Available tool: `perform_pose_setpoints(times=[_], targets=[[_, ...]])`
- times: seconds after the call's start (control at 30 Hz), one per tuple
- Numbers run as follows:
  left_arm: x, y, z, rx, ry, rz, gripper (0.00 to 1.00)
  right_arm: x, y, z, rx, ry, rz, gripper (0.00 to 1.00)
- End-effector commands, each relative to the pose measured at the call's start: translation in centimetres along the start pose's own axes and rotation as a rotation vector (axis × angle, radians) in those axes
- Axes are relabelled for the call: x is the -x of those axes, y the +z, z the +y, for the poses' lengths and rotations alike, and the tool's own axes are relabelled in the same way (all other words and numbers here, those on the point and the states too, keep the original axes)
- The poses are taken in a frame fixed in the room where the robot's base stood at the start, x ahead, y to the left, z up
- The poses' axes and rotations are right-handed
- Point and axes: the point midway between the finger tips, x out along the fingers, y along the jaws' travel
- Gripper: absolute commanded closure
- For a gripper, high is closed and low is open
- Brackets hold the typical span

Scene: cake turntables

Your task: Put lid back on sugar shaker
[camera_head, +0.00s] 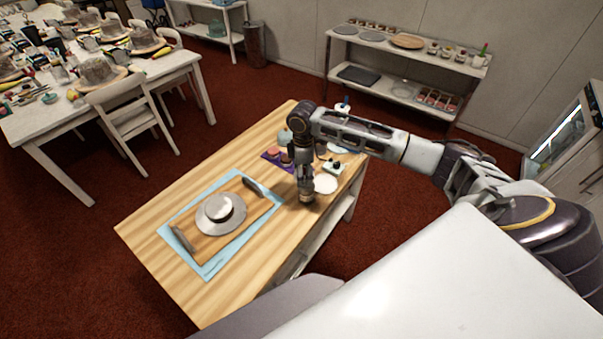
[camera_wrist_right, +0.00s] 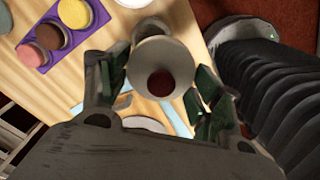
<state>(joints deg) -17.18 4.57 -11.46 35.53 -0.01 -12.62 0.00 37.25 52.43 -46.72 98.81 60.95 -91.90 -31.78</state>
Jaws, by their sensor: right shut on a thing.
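My right gripper (camera_head: 306,196) is low over the right side of the wooden table, in the head view. In the right wrist view, my right gripper (camera_wrist_right: 157,95) is shut on a pale, round, flared thing (camera_wrist_right: 146,56) with a dark red round centre. I cannot tell whether this is the sugar shaker's lid or its body. In the head view the gripper and arm mostly hide it. I cannot pick out the other part of the shaker for certain. My left gripper is not in view.
The wooden table (camera_head: 150,236) bears a blue mat (camera_head: 208,270) with a board (camera_head: 262,206) and a grey turntable (camera_head: 206,225). A purple tray (camera_wrist_right: 27,56) with coloured round items is near the gripper. A white disc (camera_head: 326,184) lies beside it. The table's left front is clear.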

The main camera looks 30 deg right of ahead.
Motion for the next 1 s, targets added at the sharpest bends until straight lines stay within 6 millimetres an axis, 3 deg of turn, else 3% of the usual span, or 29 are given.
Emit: perform_pose_setpoints(times=[1.0], targets=[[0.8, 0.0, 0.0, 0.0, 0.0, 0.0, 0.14, 0.1, 1.1, 1.4, 0.745, 0.003, 0.001, 0.48]])
